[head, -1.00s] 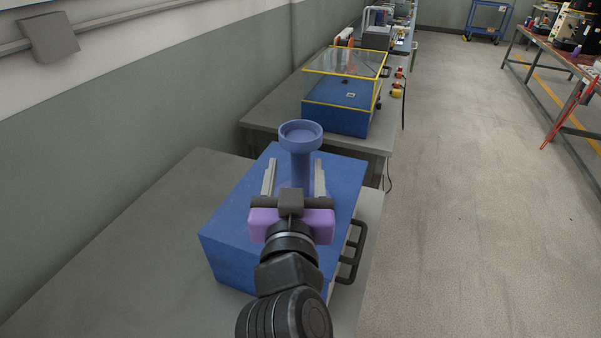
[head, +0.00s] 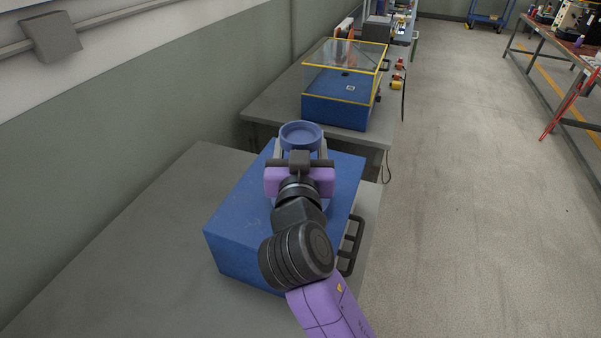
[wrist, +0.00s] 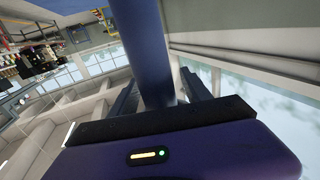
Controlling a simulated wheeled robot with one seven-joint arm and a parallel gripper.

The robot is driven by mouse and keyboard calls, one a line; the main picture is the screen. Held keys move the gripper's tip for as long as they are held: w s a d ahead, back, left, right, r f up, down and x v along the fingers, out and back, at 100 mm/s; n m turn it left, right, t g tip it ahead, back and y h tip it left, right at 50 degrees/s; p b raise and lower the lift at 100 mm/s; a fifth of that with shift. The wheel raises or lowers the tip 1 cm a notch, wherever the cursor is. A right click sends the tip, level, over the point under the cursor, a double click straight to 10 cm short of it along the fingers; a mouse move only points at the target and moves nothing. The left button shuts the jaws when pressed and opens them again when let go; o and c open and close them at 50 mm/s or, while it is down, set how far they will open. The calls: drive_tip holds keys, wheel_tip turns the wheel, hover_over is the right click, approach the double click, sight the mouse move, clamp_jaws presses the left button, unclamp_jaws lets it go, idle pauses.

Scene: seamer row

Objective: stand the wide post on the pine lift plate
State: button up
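The wide post (head: 301,133) is blue with a broad, dished round top and stands upright on a blue box-shaped unit (head: 238,225). In the wrist view its stem (wrist: 143,45) rises between my fingers. My gripper (head: 302,149) is open, with one finger on each side of the stem and gaps still visible beside it in the wrist view. The post's lower part is hidden behind my gripper. I cannot make out a pine lift plate in either view.
The blue unit has a black handle (head: 352,245) on its right side and sits on a grey bench (head: 130,240). Behind it, another bench holds a blue unit with a clear yellow-edged cover (head: 343,62). A wall runs along the left; open floor (head: 470,200) lies right.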

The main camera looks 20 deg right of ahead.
clamp_jaws()
idle(1.3)
